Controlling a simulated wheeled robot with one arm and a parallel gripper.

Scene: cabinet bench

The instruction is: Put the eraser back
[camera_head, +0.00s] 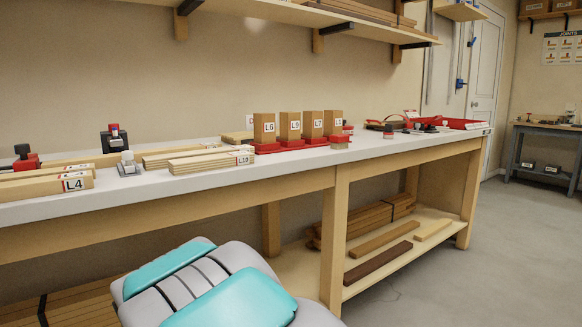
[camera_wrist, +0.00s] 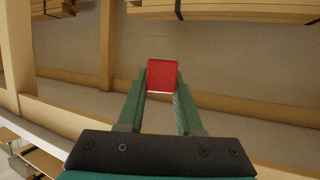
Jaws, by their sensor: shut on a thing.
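In the wrist view my gripper (camera_wrist: 162,84) has its two green fingers shut on a small red block (camera_wrist: 163,74), which looks like the eraser. The block sits at the fingertips, with bare wall and a wooden ledge behind it. The block's far side is hidden. In the head view neither my gripper nor the held block shows. A red tray (camera_head: 462,124) lies at the far right end of the bench top, with small items just left of it. I cannot tell what the tray holds.
The long bench (camera_head: 216,182) carries labelled plank stacks (camera_head: 210,161) and upright wooden blocks on red bases (camera_head: 289,126). Red-and-black clamps (camera_head: 115,138) stand at the left. Planks (camera_head: 363,222) lie on its lower shelf. A wall shelf (camera_head: 292,14) hangs above. Open floor (camera_head: 430,275) lies right.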

